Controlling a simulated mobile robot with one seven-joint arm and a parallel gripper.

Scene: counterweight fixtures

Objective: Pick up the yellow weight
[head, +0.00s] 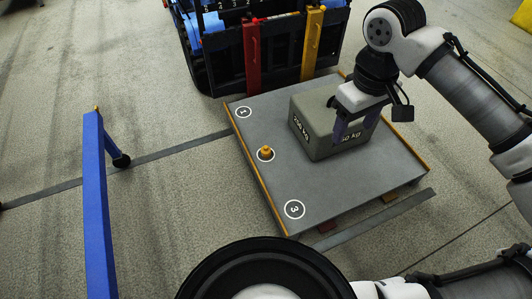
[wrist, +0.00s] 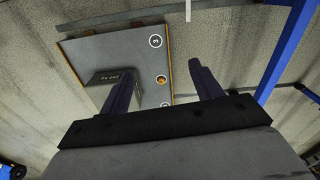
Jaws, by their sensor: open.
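The small yellow weight (head: 266,151) sits upright on the middle marked circle of a grey platform (head: 265,190), near its left edge. It also shows in the wrist view (wrist: 162,79), small and in the gap between my fingers. My gripper (head: 355,124) is open and empty. In the head view it hangs to the right of the yellow weight, in front of the grey block, and clearly apart from the weight. The wrist view also shows my gripper's two dark fingers (wrist: 162,73) spread wide.
A large grey block (head: 318,130) marked 250 kg stands on the platform, close to my gripper. A red post (head: 252,60) and a yellow post (head: 312,45) rise behind. A blue beam (head: 95,200) stands at left. Circles 1 and 3 are bare.

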